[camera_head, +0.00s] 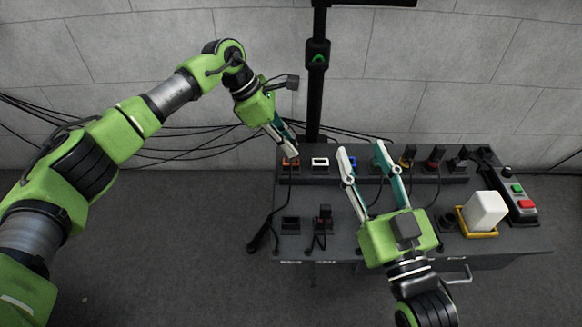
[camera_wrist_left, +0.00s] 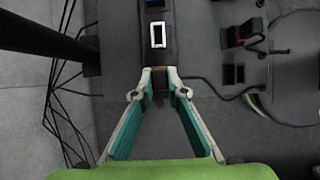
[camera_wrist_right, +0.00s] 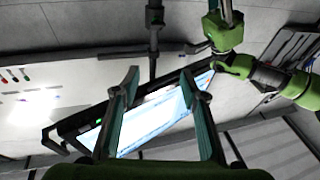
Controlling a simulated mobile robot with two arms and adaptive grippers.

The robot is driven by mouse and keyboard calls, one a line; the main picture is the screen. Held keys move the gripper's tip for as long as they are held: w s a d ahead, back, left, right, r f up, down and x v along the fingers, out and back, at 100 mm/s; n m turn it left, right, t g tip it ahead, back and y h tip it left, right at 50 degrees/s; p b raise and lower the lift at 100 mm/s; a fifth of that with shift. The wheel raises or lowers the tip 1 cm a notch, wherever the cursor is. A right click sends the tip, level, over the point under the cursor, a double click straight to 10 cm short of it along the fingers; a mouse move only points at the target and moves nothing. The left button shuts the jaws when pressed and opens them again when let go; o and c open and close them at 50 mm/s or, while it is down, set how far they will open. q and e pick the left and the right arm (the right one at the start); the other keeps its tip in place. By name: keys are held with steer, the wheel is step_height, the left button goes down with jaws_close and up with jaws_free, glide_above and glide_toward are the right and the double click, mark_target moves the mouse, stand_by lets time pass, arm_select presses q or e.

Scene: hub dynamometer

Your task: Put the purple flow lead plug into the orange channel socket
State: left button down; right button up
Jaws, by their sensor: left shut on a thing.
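My left gripper (camera_head: 290,152) is shut on a small dark plug (camera_wrist_left: 160,78) at the left end of the back socket row. A black lead trails from the plug. Its purple colour is not clear here. The orange socket (camera_head: 289,163) shows as an orange edge right at the left fingertips and is mostly hidden by them. I cannot tell whether the plug is seated in it. My right gripper (camera_head: 361,148) is open and empty above the middle of the bench; its fingers also show apart in the right wrist view (camera_wrist_right: 165,85).
The bench (camera_head: 390,225) carries a white-framed socket (camera_head: 320,162), a blue socket (camera_head: 350,162) and several plugged leads to the right. A white block (camera_head: 485,210) sits in a yellow tray (camera_head: 478,233). A black pole (camera_head: 316,85) stands behind the left gripper.

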arm_select(q)
steer(key=shift+f, duration=0.3)
steer(key=shift+f+b, duration=0.3)
steer(key=shift+f, duration=0.05)
steer(key=c, duration=1.9)
jaws_free()
arm_select(e)
steer(key=r+t, duration=0.1)
steer(key=s+r+y, duration=0.1)
steer(key=r, duration=0.1)
steer(key=shift+s+a+r+t, duration=0.1)
steer(key=shift+r+t, duration=0.2)
steer(key=shift+t, duration=0.1)
arm_select(q)
steer(key=v, duration=1.2)
arm_select(e)
steer(key=shift+f, duration=0.1)
